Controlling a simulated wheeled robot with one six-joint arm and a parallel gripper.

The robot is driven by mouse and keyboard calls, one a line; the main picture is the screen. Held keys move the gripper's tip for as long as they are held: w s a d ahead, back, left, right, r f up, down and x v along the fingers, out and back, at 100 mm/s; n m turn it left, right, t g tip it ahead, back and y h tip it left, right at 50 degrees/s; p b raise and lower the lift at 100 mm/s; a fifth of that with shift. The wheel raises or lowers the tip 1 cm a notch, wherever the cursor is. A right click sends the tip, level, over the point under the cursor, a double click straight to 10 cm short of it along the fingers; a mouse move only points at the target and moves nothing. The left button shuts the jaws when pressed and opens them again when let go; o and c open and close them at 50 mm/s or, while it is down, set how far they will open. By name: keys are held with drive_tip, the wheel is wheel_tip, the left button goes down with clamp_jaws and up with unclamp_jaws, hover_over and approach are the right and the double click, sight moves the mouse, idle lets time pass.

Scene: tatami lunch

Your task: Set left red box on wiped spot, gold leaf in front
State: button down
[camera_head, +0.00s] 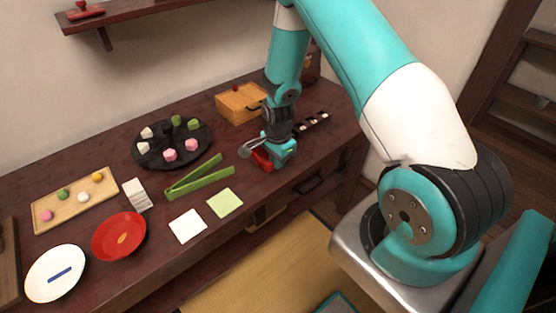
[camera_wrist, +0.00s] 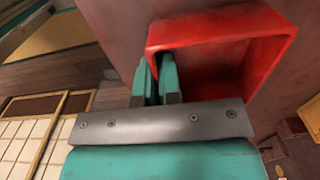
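A red open box (camera_head: 262,159) is at my gripper near the right part of the dark table in the head view, mostly hidden by the gripper. In the wrist view the red box (camera_wrist: 222,52) shows its hollow inside. My gripper (camera_wrist: 157,80) has its two teal fingers close together on the box's left wall, one on each side of it. In the head view my gripper (camera_head: 270,152) is low by the table top; I cannot tell whether the box touches the table. No gold leaf shows on the visible box faces. No wiped spot can be made out.
Tongs (camera_head: 200,182), a white square (camera_head: 188,226) and a green square (camera_head: 225,203) lie left of my gripper. A black tray (camera_head: 140,157) of sweets, a wooden box (camera_head: 240,104) and a dark strip (camera_head: 312,122) stand behind. A red plate (camera_head: 105,247) bears a gold leaf shape.

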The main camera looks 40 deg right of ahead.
drive_tip(key=shift+f, duration=0.15)
drive_tip(key=c, duration=1.3)
unclamp_jaws()
wheel_tip(320, 180, up, 12)
drive_tip(key=s+a+r+n+y, duration=0.1)
drive_tip(key=s+a+r+n, duration=0.2)
drive_tip(key=a+r+n, duration=0.5)
drive_tip(key=s+a+r+n+y, duration=0.1)
drive_tip(key=s+a+r+n, duration=0.3)
drive_tip(key=s+n, duration=0.1)
drive_tip(key=s+a+r+n+y, duration=0.1)
drive_tip(key=s+a+r+n, duration=0.3)
drive_tip(key=s, duration=0.4)
drive_tip(key=s+a+r+n+y, duration=0.1)
drive_tip(key=s+a+r+n, duration=0.3)
drive_tip(key=s+a+n, duration=0.2)
drive_tip(key=shift+s+a+r+n, duration=0.15)
drive_tip(key=shift+a+n, duration=0.1)
drive_tip(key=shift+n, duration=0.65)
